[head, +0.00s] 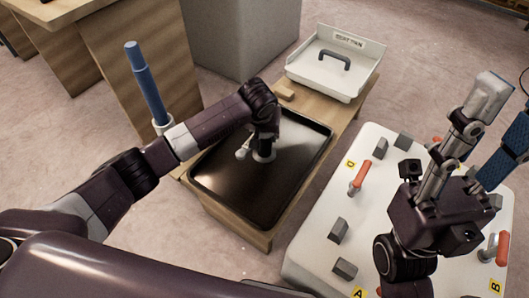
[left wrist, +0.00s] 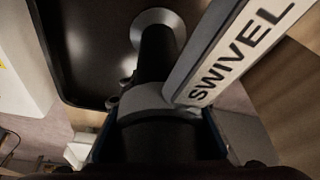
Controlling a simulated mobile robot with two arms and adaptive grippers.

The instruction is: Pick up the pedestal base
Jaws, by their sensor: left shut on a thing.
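The pedestal base shows in the left wrist view as a dark post with a round silver flange (left wrist: 146,26) at its far end. In the head view its flange (head: 264,155) is over the black tray (head: 215,190), below my left gripper (head: 265,137). My left gripper is shut on the base; its blue pads flank the post in the left wrist view. I cannot tell whether the flange touches the tray. A pale bar marked SWIVEL (left wrist: 235,50) crosses close to the post. My right gripper (head: 507,112) is open and raised over the white board, its fingers apart.
The white board (head: 320,262) at right carries grey blocks, red-handled parts and yellow letter labels. A white handled bin (head: 318,72) stands behind the tray on the wooden table (head: 345,118). A blue post (head: 146,85) rises left of the table, and a grey cabinet (head: 240,45) stands behind.

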